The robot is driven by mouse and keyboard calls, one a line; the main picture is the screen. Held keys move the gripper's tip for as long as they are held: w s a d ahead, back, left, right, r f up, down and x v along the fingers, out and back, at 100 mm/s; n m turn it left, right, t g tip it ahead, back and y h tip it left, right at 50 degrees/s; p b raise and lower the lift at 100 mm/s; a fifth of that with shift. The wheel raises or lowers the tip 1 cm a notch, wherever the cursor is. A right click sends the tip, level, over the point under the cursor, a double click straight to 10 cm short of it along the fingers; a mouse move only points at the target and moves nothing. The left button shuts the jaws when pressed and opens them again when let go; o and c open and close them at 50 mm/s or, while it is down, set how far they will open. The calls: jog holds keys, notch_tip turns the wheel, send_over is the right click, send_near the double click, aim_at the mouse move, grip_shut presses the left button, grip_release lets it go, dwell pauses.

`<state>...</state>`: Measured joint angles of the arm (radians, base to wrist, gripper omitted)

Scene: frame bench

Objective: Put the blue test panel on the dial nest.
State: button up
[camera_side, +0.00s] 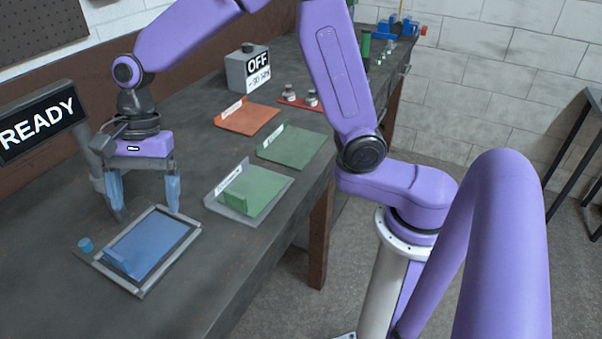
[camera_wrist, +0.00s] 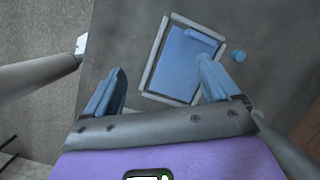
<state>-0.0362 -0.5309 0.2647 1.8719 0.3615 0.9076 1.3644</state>
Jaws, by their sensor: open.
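The blue test panel (camera_side: 147,248) lies flat inside a light grey rectangular frame (camera_side: 183,240) on the bench, with a raised blue tab (camera_side: 118,262) at its near left end. A small blue knob (camera_side: 85,244) is beside the frame; I take this framed spot to be the dial nest. The panel (camera_wrist: 183,68), frame (camera_wrist: 148,75) and knob (camera_wrist: 238,56) also show in the wrist view. My gripper (camera_side: 146,212) is open and empty, near the frame's far end. In the wrist view my gripper (camera_wrist: 161,70) has one finger overlapping the panel and the other over bare bench.
Behind are a green panel (camera_side: 253,190) in a grey tray, another green plate (camera_side: 290,147) and an orange plate (camera_side: 247,119). A READY sign (camera_side: 40,122) is at left.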

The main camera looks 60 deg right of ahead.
jog(key=s+d+n+h, duration=0.1)
jog(key=s+d+n, duration=0.8)
jog(key=s+n, duration=0.3)
jog(key=s+d+f+n+h, duration=0.1)
jog(key=s+d+n+h, duration=0.1)
jog(key=s+d+n, duration=0.8)
jog(key=s+n, duration=0.2)
jog(key=s, duration=0.1)
jog(key=shift+d+f+t, duration=0.15)
jog(key=shift+d+t, duration=0.15)
jog(key=shift+t, duration=0.1)
